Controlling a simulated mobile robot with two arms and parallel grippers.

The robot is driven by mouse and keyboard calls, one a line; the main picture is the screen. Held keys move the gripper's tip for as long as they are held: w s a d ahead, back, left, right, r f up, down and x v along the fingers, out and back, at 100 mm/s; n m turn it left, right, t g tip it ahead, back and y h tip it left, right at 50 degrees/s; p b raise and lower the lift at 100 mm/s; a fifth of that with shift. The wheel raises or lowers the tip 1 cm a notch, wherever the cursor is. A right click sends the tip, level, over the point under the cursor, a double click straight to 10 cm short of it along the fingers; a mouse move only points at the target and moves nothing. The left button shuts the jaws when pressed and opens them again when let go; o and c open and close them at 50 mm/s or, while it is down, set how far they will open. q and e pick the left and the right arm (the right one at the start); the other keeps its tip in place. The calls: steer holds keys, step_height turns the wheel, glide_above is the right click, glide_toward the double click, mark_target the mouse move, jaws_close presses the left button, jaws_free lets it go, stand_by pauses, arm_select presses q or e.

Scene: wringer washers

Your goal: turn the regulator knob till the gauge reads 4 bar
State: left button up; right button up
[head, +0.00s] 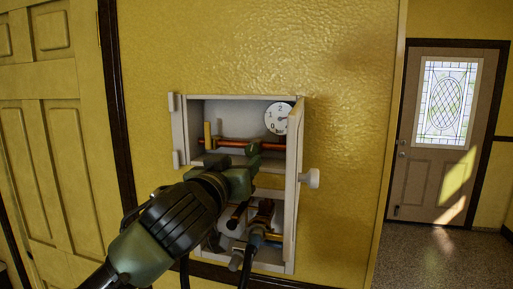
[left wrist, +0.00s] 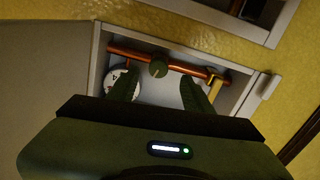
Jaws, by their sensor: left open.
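The regulator knob (left wrist: 158,68) is a round olive-green knob with a pale line, on a copper pipe in an open wall cabinet. In the head view the knob (head: 254,148) is small and close to my gripper. The white gauge (head: 278,118) sits above the pipe; 0, 1 and 2 show, but the needle's reading is unclear. The gauge (left wrist: 121,80) is partly covered by a finger in the left wrist view. My left gripper (left wrist: 160,92) is open, with the knob beyond and between its fingers; I see no contact. My right gripper is not visible.
The cabinet's open door (head: 293,180) stands out on the right, with a white knob (head: 309,178). A brass fitting (head: 208,136) is at the pipe's left. A lower compartment holds pipes and hoses. A brown door (head: 434,130) is far right.

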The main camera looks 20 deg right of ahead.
mark_target(251, 151)
arm_select(q)
steer(key=w+d+p, duration=0.1)
steer(key=w+d+r+p, duration=0.1)
steer(key=w+p, duration=0.1)
steer(key=shift+r, duration=0.15)
steer(key=shift+f+p+x, duration=0.25)
steer(key=shift+p+x, duration=0.4)
steer(key=shift+x, duration=0.55)
steer(key=shift+w+d+f, duration=0.1)
steer(key=shift+w+d, duration=0.15)
steer(key=shift+w, duration=0.1)
steer(key=shift+c, duration=0.5)
jaws_close()
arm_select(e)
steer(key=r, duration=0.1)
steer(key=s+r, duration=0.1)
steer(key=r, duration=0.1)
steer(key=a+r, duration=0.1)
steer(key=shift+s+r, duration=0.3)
